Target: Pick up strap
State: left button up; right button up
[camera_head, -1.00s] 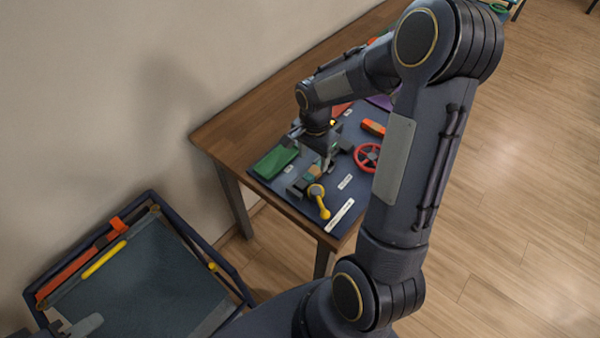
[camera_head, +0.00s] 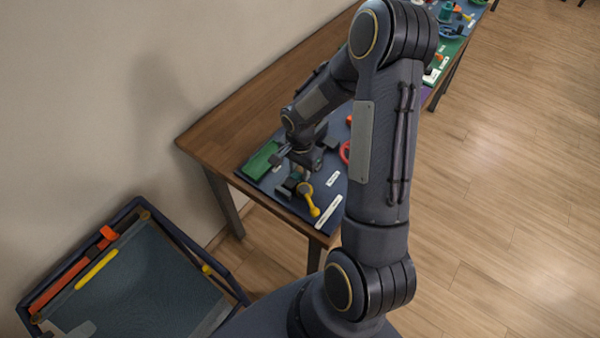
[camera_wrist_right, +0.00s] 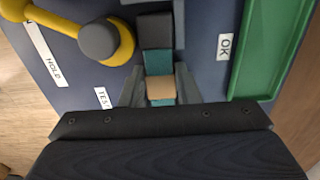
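A strap with a tan piece (camera_wrist_right: 160,89) and a teal band (camera_wrist_right: 158,62) lies in line with a dark block (camera_wrist_right: 155,30) in the right wrist view. My right gripper (camera_wrist_right: 160,84) has one finger on each side of the tan piece. The gap is narrow, and I cannot tell whether the fingers press on it. In the head view my right gripper (camera_head: 300,170) is down at the near end of the table's blue board, largely hidden by its own wrist. My left gripper is not in view.
A yellow lever with a grey knob (camera_wrist_right: 98,40) stands left of the fingers in the wrist view. A green tray (camera_wrist_right: 270,50) lies to the right. A red wheel (camera_head: 345,152) is partly behind my arm. A framed dark panel (camera_head: 150,285) stands at lower left.

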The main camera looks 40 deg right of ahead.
jog(key=c, duration=0.4)
jog(key=shift+r, duration=0.1)
jog(key=shift+r, duration=0.3)
notch_tip(320, 180, up, 2)
jog(key=s+a+r, duration=0.1)
jog(key=s+r, duration=0.2)
jog(key=s, duration=0.1)
jog(key=s+a+r+b, duration=0.1)
jog(key=s+r, duration=0.2)
jog(key=s, duration=0.2)
jog(key=s+a+r+b, duration=0.1)
jog(key=s+a+r, duration=0.1)
jog(key=s+r, duration=0.2)
jog(key=shift+s+r, duration=0.1)
jog(key=shift+s, duration=0.15)
jog(key=shift+s, duration=0.1)
